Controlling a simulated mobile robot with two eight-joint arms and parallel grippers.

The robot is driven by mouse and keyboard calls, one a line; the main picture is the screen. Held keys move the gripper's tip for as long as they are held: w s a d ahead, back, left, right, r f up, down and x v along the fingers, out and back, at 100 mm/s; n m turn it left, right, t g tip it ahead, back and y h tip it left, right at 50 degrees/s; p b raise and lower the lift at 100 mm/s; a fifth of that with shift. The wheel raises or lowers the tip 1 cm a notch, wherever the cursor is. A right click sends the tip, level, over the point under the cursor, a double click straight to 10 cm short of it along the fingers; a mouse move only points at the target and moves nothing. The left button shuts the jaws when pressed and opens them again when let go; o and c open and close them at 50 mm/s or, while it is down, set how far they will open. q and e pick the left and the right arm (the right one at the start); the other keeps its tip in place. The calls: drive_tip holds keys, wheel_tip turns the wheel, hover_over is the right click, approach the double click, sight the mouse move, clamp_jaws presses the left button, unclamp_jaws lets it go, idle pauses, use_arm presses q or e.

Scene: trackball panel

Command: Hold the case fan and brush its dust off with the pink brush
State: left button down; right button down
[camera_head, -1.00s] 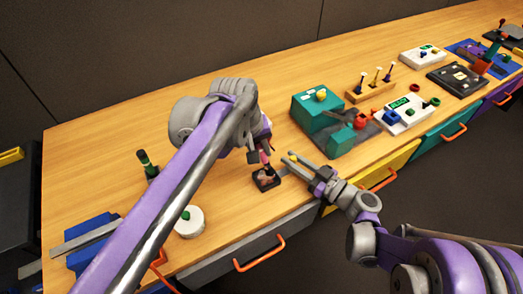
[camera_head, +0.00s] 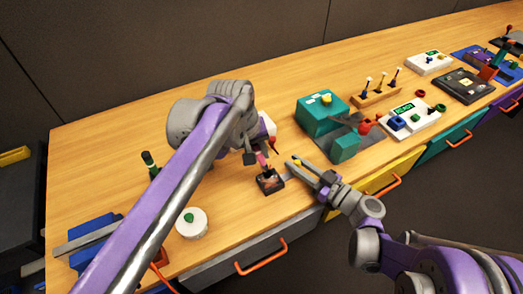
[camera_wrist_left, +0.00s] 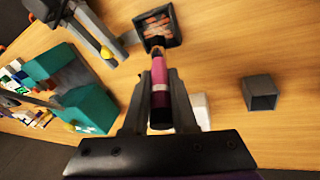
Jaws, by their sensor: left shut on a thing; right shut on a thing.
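The case fan (camera_head: 270,181) is a small dark square frame near the table's front edge. It shows brownish patches inside in the left wrist view (camera_wrist_left: 160,25). My left gripper (camera_head: 258,158) is shut on the pink brush (camera_wrist_left: 159,85), above the fan. The brush's dark tip points at the fan's face; whether it touches is unclear. My right gripper (camera_head: 294,169) reaches in from the right and is shut at the fan's right side, where a grey strip meets the frame. Its grip is small in view.
A teal box unit (camera_head: 321,112) stands on a grey plate right of the fan. A white round pot (camera_head: 191,222) with a green top and a dark green-banded object (camera_head: 149,163) stand left. A hollow grey box (camera_wrist_left: 262,95) shows in the wrist view.

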use_arm(q)
drive_tip(key=shift+s+a, duration=0.3)
drive_tip(key=shift+a, duration=0.25)
drive_tip(key=shift+s+d, duration=0.1)
drive_tip(key=shift+s+d, duration=0.3)
drive_tip(key=shift+s, duration=0.1)
idle(0.4)
drive_tip(key=shift+s+d, duration=0.3)
drive_tip(key=shift+s, duration=0.2)
